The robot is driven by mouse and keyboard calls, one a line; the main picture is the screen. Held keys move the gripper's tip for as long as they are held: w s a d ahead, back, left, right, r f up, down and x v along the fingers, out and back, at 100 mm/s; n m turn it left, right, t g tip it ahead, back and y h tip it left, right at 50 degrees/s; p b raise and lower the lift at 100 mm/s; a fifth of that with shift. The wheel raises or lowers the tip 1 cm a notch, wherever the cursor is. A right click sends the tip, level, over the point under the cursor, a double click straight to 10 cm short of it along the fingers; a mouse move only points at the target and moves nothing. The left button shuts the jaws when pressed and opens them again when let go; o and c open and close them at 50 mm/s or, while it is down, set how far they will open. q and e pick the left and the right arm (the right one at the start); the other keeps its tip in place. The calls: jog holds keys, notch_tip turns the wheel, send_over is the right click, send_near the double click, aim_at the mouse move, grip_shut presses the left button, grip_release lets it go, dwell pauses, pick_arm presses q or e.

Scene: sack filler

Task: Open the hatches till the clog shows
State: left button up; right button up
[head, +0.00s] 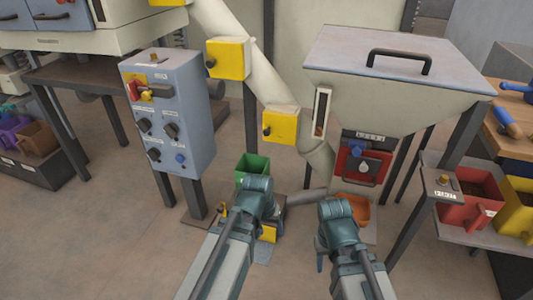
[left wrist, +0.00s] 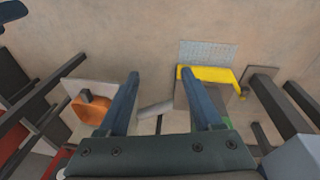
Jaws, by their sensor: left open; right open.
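A sloping cream chute (head: 235,25) carries yellow hatches: an upper one (head: 230,58) and a lower one (head: 281,127), each with a dark knob. Both covers lie against the chute and look shut. Another yellow piece shows at the top edge (head: 168,2). No clog is visible. My left gripper (head: 258,200) is low in front of the green bin (head: 252,166), below the lower hatch and apart from it. In the left wrist view its fingers (left wrist: 160,76) are spread and empty. My right gripper (head: 336,225) is near the orange tray (head: 358,205); its fingertips are partly hidden.
A grey control box (head: 168,115) with knobs stands left of the chute. A lidded hopper (head: 395,75) stands on dark legs at right. A yellow low part (left wrist: 212,74) is close to my left gripper's finger. Red (head: 467,213) and yellow bins sit on the right shelf.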

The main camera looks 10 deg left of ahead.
pick_arm(q)
jog(key=w+d+f+n+t+h+b, duration=0.1)
jog(key=w+f+n+t+h+b, duration=0.15)
jog(key=w+f+b, duration=0.2)
jog(key=w+d+r+n+t+h+b, duration=0.25)
jog(key=w+r+n+t, duration=0.25)
jog(key=w+n, duration=0.35)
jog(key=w+a+r+n+t+y, duration=0.2)
jog(key=a+r+n+t, duration=0.2)
jog(key=n, duration=0.6)
jog(key=w+a+r+n+t+y, duration=0.3)
jog(key=a+r+n, duration=0.5)
jog(key=n, duration=0.3)
jog(key=shift+w+a+t, duration=0.15)
jog(key=shift+a+t, duration=0.65)
jog(key=shift+t, duration=0.05)
pick_arm(e)
notch_tip(320, 180, down, 9)
pick_arm(q)
jog(key=shift+w, duration=0.1)
